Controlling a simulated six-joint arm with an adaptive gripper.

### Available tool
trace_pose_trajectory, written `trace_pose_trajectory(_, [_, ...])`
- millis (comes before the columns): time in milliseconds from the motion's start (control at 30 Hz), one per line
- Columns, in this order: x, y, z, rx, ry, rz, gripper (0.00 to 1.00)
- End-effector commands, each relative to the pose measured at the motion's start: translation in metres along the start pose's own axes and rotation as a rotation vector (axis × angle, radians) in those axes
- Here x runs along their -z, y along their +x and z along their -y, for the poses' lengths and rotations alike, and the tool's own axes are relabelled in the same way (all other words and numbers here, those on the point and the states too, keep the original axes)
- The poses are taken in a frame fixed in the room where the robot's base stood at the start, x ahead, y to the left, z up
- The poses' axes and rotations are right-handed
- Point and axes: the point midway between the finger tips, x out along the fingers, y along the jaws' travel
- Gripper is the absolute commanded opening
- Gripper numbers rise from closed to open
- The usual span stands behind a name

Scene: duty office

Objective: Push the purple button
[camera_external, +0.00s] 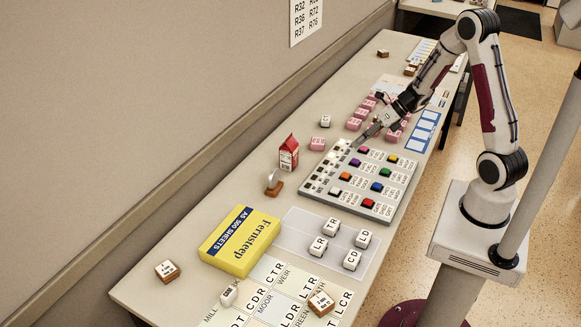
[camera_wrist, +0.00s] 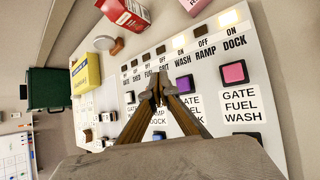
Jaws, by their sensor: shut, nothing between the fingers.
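The purple button (camera_external: 354,162) is on the grey control panel (camera_external: 335,196), in the row nearest the indicator strip, between the pink and orange buttons. In the wrist view the purple button (camera_wrist: 184,84) shows just right of my fingertips, with part of its label hidden by the fingers. My gripper (camera_external: 356,146) is shut and empty, tilted down over the panel's far end, close to the pink button (camera_external: 363,150). In the wrist view my gripper (camera_wrist: 158,93) has its fingertips together, left of the purple button. I cannot tell how high the tips are above the panel.
Other buttons are close by: orange (camera_external: 346,176), green (camera_external: 386,171), yellow (camera_external: 392,158), blue (camera_external: 377,186) and red (camera_external: 368,203). A red carton (camera_external: 289,153) stands beside the panel. Several pink blocks (camera_external: 354,125) lie beyond it. A yellow paper pack (camera_external: 240,240) lies nearer the front.

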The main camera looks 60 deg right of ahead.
Motion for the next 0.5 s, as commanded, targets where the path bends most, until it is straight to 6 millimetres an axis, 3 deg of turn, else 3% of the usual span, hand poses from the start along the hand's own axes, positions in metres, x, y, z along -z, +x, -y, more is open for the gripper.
trace_pose_trajectory(500, [-0.0065, -0.0097, -0.0070, 0.001, 0.000, -0.001, 0.00])
